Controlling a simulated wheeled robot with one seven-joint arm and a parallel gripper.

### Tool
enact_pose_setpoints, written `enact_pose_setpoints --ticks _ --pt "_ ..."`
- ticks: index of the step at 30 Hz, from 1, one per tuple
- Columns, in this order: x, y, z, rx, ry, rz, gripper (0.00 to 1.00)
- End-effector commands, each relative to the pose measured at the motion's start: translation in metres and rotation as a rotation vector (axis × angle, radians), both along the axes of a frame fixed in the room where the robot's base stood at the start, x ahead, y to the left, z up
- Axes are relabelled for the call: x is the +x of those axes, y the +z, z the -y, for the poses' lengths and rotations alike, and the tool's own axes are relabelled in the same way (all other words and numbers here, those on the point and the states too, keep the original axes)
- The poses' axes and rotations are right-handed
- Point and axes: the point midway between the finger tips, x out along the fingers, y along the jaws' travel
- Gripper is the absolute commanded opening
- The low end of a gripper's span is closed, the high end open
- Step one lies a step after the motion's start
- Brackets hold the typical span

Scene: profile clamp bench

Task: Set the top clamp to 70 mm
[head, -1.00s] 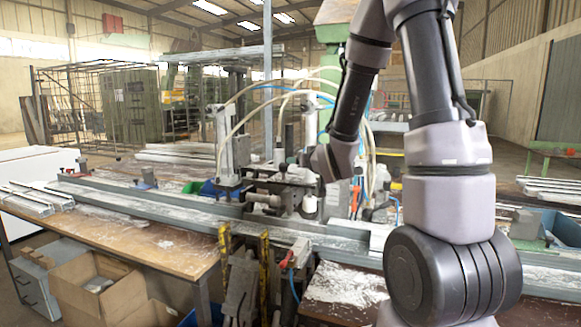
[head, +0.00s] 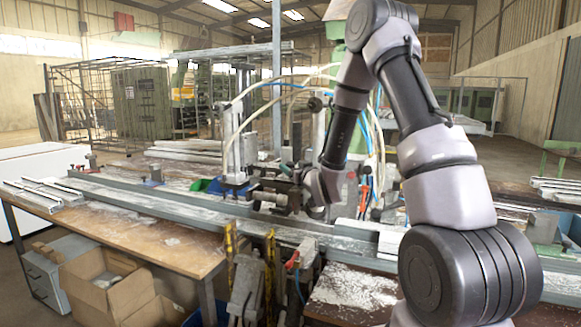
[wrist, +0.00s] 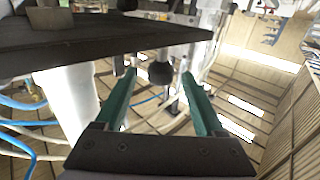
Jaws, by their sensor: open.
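The clamping machine stands on the long bench rail, with an upright metal column (head: 238,140) and dark clamp parts (head: 268,197) low in front. A dark round knob (head: 315,103) shows higher up, left of my arm; I cannot tell for certain whether it belongs to the top clamp. My gripper (head: 286,169) is at the machine, small and partly lost against its dark parts. In the wrist view my gripper (wrist: 157,85) is open, with two green fingers. A dark rounded knob (wrist: 161,73) shows between the fingertips; contact cannot be told. No millimetre scale is readable.
Pale hoses (head: 243,100) loop around the machine close to my arm. A long metal rail (head: 140,198) runs along the wooden bench (head: 165,248). A dark flat plate (wrist: 110,38) lies close beside the fingers in the wrist view. Cardboard boxes (head: 105,288) stand below.

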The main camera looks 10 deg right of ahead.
Motion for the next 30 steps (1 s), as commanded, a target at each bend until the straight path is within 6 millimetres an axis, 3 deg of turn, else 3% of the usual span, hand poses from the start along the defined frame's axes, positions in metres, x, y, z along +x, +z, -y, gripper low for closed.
enact_pose_setpoints --ticks 6,15,16,17,21,30 --pt "0.021 0.000 -0.004 0.000 0.000 0.000 0.71" --pt "0.024 0.000 -0.005 0.000 0.000 0.000 0.71" --pt "0.024 0.000 -0.005 0.000 0.000 0.000 0.68" --pt "0.024 0.000 -0.005 0.000 0.000 0.000 0.56" --pt "0.024 0.000 -0.005 0.000 0.000 0.000 0.03" --pt "0.023 0.000 -0.005 0.000 0.000 0.000 0.00"
